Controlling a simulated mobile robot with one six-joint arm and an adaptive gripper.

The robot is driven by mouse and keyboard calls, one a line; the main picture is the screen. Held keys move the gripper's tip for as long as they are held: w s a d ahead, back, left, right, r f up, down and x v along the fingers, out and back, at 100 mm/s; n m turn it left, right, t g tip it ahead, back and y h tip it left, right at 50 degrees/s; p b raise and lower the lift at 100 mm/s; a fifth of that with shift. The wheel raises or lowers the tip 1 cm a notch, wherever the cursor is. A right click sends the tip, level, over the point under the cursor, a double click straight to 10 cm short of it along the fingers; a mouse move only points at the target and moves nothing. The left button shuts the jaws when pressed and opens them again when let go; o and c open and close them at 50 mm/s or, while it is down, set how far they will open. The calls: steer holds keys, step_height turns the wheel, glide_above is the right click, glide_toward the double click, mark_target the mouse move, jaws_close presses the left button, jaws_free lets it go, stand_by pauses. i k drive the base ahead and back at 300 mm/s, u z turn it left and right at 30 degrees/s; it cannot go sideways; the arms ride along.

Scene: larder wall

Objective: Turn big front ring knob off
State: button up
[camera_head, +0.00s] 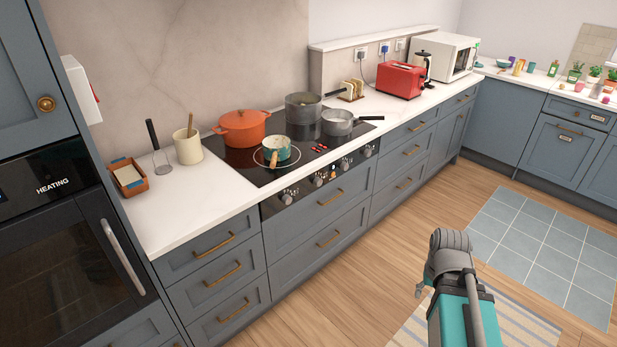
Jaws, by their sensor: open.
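The black hob (232,160) is set in the white worktop. Its front panel (274,207) carries a row of several pale knobs, including a leftmost knob (287,197), a second knob (318,180) and a rightmost knob (367,151). Their pointer positions and labels are too small to read. A teal-and-white pan (277,150) stands on the front left part of the hob, with a pale ring outline around it. Small red marks glow on the hob right of this pan. My arm shows at the lower right, well away from the knobs; its gripper cannot be made out.
An orange pot (241,128), a tall grey pot (303,105) and a grey saucepan (338,122) stand on the hob. Drawers with brass handles lie below. An oven (65,250) reading "HEATING" is at left. Wooden floor (330,275) before the drawers is clear.

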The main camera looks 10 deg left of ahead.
mark_target(317, 181)
steer(key=u, duration=0.25)
steer(key=i, duration=0.6)
steer(key=u, duration=0.4)
steer(key=k, duration=0.85)
steer(key=u, duration=0.15)
steer(key=i, duration=0.9)
steer(key=z, duration=0.05)
